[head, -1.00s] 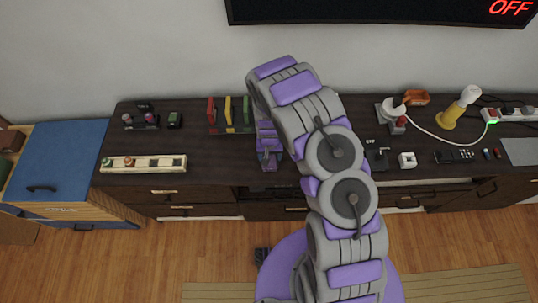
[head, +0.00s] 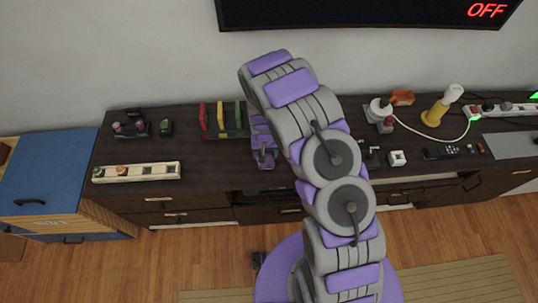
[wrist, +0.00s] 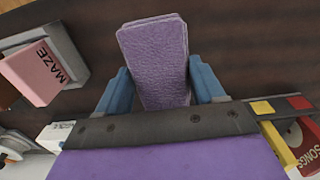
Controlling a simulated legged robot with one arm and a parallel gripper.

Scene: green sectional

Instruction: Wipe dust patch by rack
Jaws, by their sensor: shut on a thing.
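My gripper (head: 264,158) reaches down over the dark cabinet top (head: 215,160), just right of the rack (head: 225,135). The rack holds a red, a yellow and a green upright item. In the wrist view my gripper (wrist: 158,85) has its blue fingers shut on a purple, leathery-textured pad (wrist: 155,55). The pad sticks out past the fingertips over the dark wood. I cannot tell whether it touches the surface. I cannot make out a dust patch in either view; my arm and the pad cover part of the top.
In the wrist view, a pink "MAZE" item (wrist: 35,70) is on the left and a red "SONGS" item (wrist: 305,145) on the right. A white plug device (head: 380,112) and yellow lamp (head: 440,105) stand right.

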